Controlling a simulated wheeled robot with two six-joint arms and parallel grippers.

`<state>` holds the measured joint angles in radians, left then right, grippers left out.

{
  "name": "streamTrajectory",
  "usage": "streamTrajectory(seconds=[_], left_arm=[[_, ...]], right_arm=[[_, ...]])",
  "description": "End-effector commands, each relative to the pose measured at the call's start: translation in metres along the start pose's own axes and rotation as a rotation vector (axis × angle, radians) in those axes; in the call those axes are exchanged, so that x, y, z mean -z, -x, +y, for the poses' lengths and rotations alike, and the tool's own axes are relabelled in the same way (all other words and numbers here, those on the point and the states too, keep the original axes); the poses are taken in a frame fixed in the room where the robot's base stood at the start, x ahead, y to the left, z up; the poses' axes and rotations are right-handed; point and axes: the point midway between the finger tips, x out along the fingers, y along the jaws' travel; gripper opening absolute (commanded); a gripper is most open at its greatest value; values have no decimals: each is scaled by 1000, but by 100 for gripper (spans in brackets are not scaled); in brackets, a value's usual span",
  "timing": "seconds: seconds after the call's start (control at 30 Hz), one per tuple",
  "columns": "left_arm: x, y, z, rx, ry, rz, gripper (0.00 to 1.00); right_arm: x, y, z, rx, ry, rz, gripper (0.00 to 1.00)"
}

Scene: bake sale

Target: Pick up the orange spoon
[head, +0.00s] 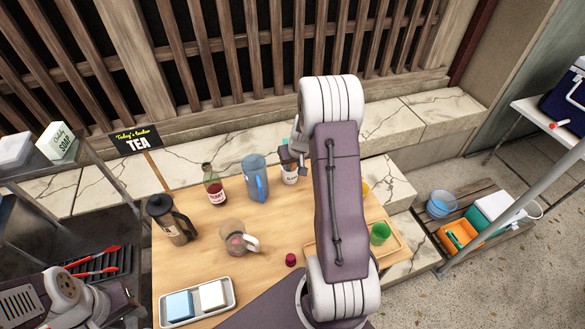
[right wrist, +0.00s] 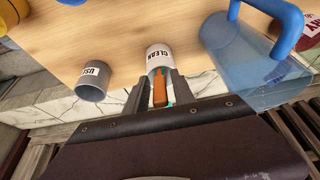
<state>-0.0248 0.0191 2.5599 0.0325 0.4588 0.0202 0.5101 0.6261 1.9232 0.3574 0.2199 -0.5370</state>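The orange spoon's handle (right wrist: 160,90) sticks out of a white cup labelled CLEAN (right wrist: 158,55), with a bit of teal beside it. The spoon's other end is hidden in the cup. My right gripper (right wrist: 160,97) is at the cup's mouth, with one finger on each side of the orange handle. The fingers look apart, with small gaps beside the handle. In the head view the cup (head: 290,177) stands at the table's back, under my right gripper (head: 297,150). My left arm is at the lower left of the head view; its fingers are not clear.
A blue pitcher (head: 255,178) stands close beside the cup. A grey cup labelled USE... (right wrist: 91,82) is on its other side. My right arm hides part of the table.

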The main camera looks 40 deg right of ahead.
Motion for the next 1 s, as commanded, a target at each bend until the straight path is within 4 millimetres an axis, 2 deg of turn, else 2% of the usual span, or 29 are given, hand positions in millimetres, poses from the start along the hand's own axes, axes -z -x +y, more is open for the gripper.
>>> streamTrajectory(seconds=[0.03, 0.1, 0.43, 0.57, 0.8, 1.0], left_arm=[[0, 0, 0, 0, 0, 0, 35], [0, 0, 0, 0, 0, 0, 35], [0, 2, 0, 0, 0, 0, 35], [1, 8, 0, 0, 0, 0, 35], [1, 6, 0, 0, 0, 0, 35], [1, 6, 0, 0, 0, 0, 35]], right_arm=[[0, 0, 0, 0, 0, 0, 13], [0, 0, 0, 0, 0, 0, 0], [2, 5, 0, 1, 1, 1, 0], [14, 31, 0, -1, 2, 6, 0], [34, 79, 0, 0, 1, 5, 0], [38, 93, 0, 0, 1, 0, 0]])
